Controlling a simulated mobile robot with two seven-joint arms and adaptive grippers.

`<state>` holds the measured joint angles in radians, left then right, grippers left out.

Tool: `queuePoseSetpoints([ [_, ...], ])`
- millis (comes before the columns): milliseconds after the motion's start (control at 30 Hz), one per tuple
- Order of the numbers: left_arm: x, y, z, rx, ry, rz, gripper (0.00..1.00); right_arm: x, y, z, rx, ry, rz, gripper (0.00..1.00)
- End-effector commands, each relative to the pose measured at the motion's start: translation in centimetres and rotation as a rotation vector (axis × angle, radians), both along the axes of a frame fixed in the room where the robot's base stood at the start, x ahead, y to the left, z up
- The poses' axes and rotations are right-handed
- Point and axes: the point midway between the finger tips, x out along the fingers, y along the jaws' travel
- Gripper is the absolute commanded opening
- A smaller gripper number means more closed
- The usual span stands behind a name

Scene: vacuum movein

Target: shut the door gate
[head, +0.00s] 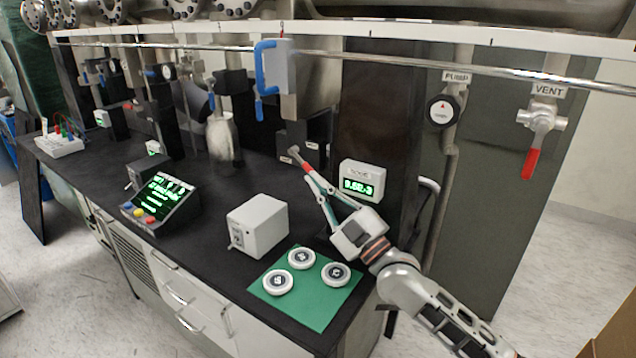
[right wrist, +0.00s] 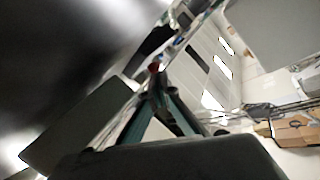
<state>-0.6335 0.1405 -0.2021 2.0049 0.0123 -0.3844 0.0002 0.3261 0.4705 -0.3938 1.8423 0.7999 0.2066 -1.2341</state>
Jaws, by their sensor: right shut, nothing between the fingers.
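No part is labelled as the door gate. A grey block with a blue handle (head: 266,68) hangs at the long horizontal rail in the upper middle of the head view; I cannot tell whether this is the gate or whether it is open. My right gripper (head: 296,158) reaches in from the lower right, over the black bench. Its fingers are together, with a reddish tip, below and slightly right of the blue handle and apart from it. In the right wrist view the closed fingers (right wrist: 154,72) have nothing between them. My left gripper is not in view.
A display box (head: 363,181) stands close to the right gripper. A grey box (head: 258,226) and a green mat (head: 318,308) with three round pieces are on the black bench. The VENT valve's red lever (head: 532,163) and the PUMP dial (head: 441,111) are at right.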

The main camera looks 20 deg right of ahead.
Motion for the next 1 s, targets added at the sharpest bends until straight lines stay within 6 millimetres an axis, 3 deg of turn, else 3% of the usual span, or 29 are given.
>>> queuePoseSetpoints([
  [300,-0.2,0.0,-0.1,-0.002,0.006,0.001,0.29,0.9,0.7,-1.8,-0.002,0.003,0.000,0.00],
  [733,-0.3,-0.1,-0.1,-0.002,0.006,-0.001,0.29,0.8,0.7,-1.9,0.000,0.002,0.001,0.00],
  [867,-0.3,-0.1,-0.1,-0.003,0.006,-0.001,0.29,0.0,0.3,-2.4,-0.001,0.004,0.001,0.00],
  [1000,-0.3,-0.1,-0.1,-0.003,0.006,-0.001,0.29,-2.0,-0.6,-2.5,-0.001,0.004,0.001,0.00],
])
